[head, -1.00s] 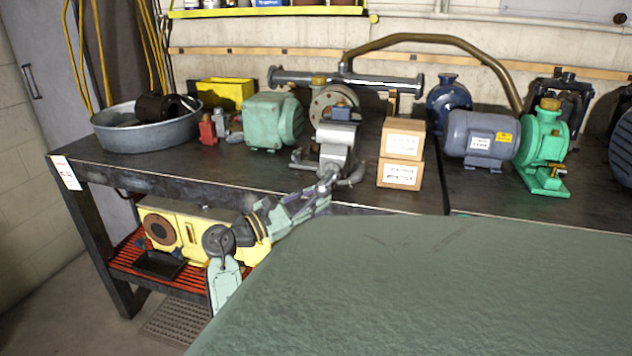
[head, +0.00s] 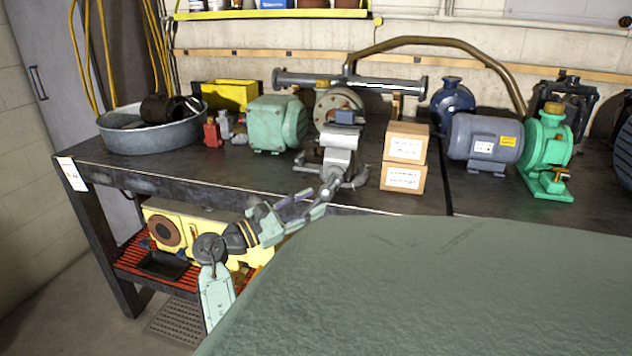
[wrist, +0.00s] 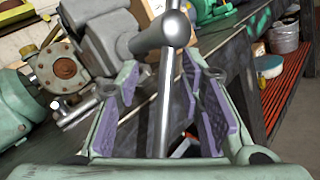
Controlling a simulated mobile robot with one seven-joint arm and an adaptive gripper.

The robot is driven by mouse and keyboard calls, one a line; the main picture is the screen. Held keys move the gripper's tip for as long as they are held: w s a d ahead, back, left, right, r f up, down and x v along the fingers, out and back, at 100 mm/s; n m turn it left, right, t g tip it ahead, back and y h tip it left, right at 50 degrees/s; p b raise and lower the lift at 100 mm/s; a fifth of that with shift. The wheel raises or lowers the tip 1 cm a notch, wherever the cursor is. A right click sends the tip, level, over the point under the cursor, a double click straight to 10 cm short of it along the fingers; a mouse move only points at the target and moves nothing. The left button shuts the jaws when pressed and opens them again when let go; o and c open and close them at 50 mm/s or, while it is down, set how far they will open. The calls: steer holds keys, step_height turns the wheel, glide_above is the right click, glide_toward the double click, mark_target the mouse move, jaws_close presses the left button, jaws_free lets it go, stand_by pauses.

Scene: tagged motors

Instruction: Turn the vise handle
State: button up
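The grey bench vise (head: 340,138) sits at the front edge of the dark workbench; its grey body also shows in the wrist view (wrist: 108,38). My gripper (head: 310,203) is at the bench's front edge, just below and in front of the vise. In the wrist view my gripper's purple-padded fingers (wrist: 165,98) stand apart, one on each side of the rod. Gaps show beside the rod, so it does not look clamped. The rod's lower end is hidden behind my gripper.
Two stacked cardboard boxes (head: 404,160) stand right of the vise. A green motor (head: 272,125) and a round metal tub (head: 152,132) are to its left. A flanged pipe (head: 350,80) lies behind. A grey motor with a green pump (head: 545,150) stands farther right.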

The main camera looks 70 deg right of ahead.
steer(key=r+p+v, duration=0.1)
steer(key=p+v, duration=0.1)
steer(key=v, duration=0.7)
steer(key=shift+w+a+f+p, duration=0.15)
steer(key=shift+w+a+p, duration=0.05)
steer(key=shift+p, duration=0.1)
stand_by(0.3)
steer(key=shift+p, duration=0.45)
steer(key=v, duration=1.2)
steer(key=shift+w, duration=0.1)
steer(key=shift+c, duration=0.4)
